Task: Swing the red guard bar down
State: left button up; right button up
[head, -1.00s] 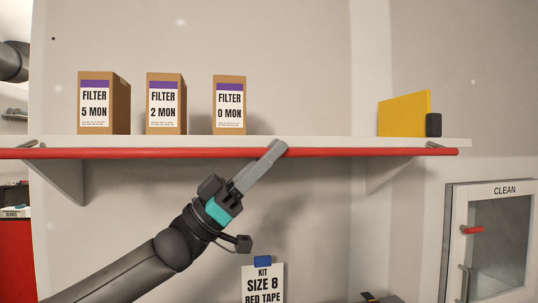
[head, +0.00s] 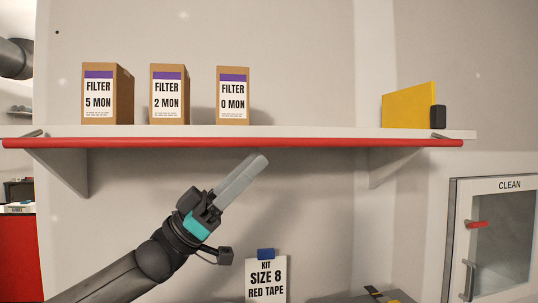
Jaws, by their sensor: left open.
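The red guard bar (head: 232,143) runs level along the front edge of the white shelf (head: 300,131), just below the shelf's top surface. Grey pivot arms show at its left and right ends. My left gripper (head: 258,162) is below the bar near the middle, with its grey fingers pointing up and to the right. Its fingertips are apart from the bar and hold nothing; the gap between them is hard to see from this angle. My right gripper is not in view.
Three filter boxes, 5 MON (head: 100,95), 2 MON (head: 168,95) and 0 MON (head: 232,96), stand on the shelf. A yellow panel (head: 408,106) stands at right. A kit card (head: 266,280) hangs below. A CLEAN cabinet (head: 500,240) is at lower right.

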pick_arm(q)
jog(key=b+v, duration=0.1)
jog(key=v, duration=0.9)
jog(key=shift+b, duration=0.35)
jog(key=shift+f, duration=0.15)
